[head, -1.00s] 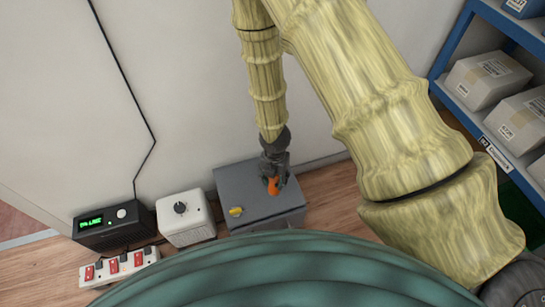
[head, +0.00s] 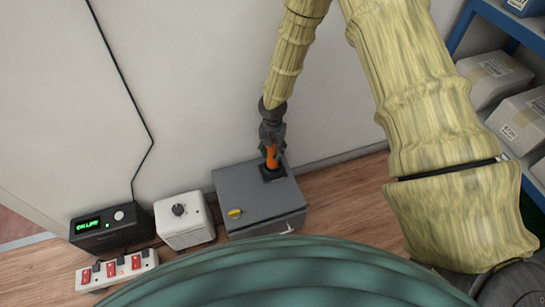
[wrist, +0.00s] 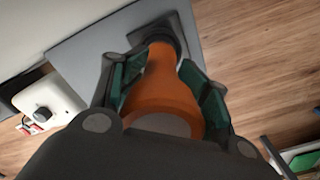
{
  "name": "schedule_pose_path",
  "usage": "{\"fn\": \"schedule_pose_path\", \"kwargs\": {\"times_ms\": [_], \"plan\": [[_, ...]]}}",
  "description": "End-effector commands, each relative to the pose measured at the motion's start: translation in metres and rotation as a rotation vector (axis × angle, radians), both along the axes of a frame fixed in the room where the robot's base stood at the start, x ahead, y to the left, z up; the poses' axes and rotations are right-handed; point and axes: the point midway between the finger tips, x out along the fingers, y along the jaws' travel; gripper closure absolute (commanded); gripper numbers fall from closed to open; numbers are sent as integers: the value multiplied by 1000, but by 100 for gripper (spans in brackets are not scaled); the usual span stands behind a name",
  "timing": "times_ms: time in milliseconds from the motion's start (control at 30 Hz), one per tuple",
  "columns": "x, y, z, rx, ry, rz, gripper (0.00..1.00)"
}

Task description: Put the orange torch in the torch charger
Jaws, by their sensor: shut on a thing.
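The orange torch (head: 272,158) is held in my gripper (head: 271,146), about upright, with its lower end at a dark square fitting on the grey box. That fitting, which looks like the torch charger (head: 273,174), is on the box top near its back right. In the wrist view my gripper (wrist: 165,85) has its green-lined fingers on both sides of the torch (wrist: 162,90). The torch's far end meets a dark round part there. I cannot tell whether the end is inside the charger or just above it.
Blue shelves with parcels (head: 500,75) are at right.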

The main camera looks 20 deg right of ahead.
Motion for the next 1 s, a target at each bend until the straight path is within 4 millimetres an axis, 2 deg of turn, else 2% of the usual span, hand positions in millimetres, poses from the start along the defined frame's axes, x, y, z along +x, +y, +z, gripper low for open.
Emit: {"fn": "schedule_pose_path", "kwargs": {"times_ms": [300,700,733,833,867,1000], "plan": [[-1,1,-33,0,1,2,89],[-1,1,-37,1,1,1,89],[-1,1,-37,1,1,1,52],[-1,0,-37,1,1,1,34],[-1,0,-37,1,1,1,31],[-1,1,-37,1,1,1,31]]}}
